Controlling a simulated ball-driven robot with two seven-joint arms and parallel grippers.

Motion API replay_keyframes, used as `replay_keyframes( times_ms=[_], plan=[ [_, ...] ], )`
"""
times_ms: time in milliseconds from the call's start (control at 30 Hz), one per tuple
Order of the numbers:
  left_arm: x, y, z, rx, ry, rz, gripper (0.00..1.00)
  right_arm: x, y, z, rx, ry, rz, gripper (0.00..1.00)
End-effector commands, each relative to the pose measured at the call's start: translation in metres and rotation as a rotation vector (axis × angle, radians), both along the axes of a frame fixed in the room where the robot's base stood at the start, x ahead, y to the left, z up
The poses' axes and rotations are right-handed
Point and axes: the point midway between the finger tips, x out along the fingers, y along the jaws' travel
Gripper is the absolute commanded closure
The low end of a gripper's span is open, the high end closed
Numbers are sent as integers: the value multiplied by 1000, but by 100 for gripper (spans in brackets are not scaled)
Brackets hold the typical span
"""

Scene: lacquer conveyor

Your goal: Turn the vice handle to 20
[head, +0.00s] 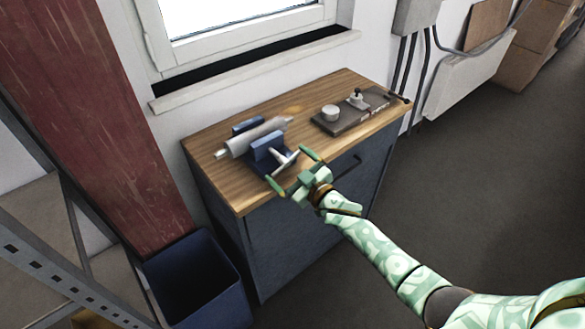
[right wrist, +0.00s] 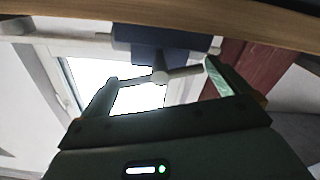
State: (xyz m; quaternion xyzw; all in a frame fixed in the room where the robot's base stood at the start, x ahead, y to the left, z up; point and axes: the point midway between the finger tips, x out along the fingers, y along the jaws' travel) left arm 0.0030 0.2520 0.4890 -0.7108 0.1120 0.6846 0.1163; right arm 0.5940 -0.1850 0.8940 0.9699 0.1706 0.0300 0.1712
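The blue vice (head: 267,145) stands at the front of the wooden-topped cabinet, with a pale grey cylinder (head: 253,136) across it. Its pale T-shaped handle (head: 284,161) points out over the front edge, its bar slanted in the head view. My right gripper (head: 291,170) is open in front of the handle, one fingertip near each end of the bar. In the right wrist view the handle (right wrist: 163,75) spans almost from finger to finger, below the blue vice body (right wrist: 165,38). I cannot tell whether the fingers touch it. No scale is readable. My left gripper is not in view.
A dark plate with a white cylinder (head: 330,113) and a small knobbed fixture (head: 357,97) lies at the right of the worktop (head: 220,171). A blue bin (head: 199,281) stands at the lower left, beside a metal shelf. The floor at the right is clear.

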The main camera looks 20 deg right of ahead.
Motion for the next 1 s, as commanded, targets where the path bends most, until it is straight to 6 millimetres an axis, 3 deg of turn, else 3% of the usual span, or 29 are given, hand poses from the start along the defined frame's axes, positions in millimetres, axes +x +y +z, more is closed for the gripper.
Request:
replay_keyframes(
  times_ms=[167, 500, 700, 1000],
  plan=[
    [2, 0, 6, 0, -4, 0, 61, -14, -5, 1, -1, 1, 0, 0],
    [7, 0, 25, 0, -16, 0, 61, -97, -35, 1, -1, 2, 0, 0],
    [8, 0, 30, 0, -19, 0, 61, -136, -50, 0, -1, 2, 0, 0],
    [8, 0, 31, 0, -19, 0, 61, -154, -56, 0, 0, 0, 0, 0]
  ],
)
